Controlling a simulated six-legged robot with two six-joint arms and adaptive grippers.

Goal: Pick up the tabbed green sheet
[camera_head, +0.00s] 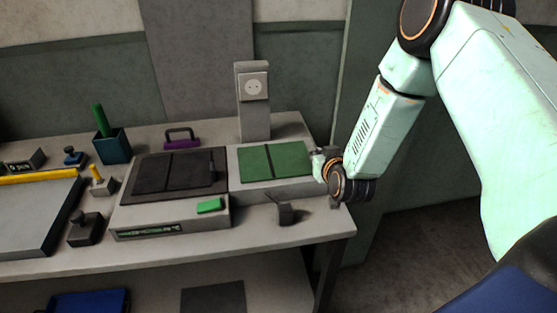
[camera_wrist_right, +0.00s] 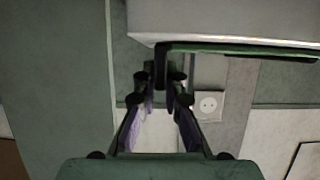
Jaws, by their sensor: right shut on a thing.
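The green sheet (camera_head: 275,160) lies flat on a pale block on the bench in the head view, with a dark line across its middle. In the right wrist view its green edge (camera_wrist_right: 240,48) runs along the block, with a dark tab (camera_wrist_right: 162,62) at its end. My right gripper (camera_head: 318,164) is at the sheet's right edge. In the wrist view its fingers (camera_wrist_right: 163,78) are shut on the tab, one on each side. The fingertips are small and partly hidden in the head view. My left gripper is not in view.
A black plate (camera_head: 175,173) on a grey device (camera_head: 190,218) sits left of the sheet. A post with a socket (camera_head: 254,88) stands behind it. A small dark stand (camera_head: 286,214) is in front. A teal cup (camera_head: 112,147), a purple-handled block (camera_head: 181,140) and a green block (camera_head: 209,205) are nearby.

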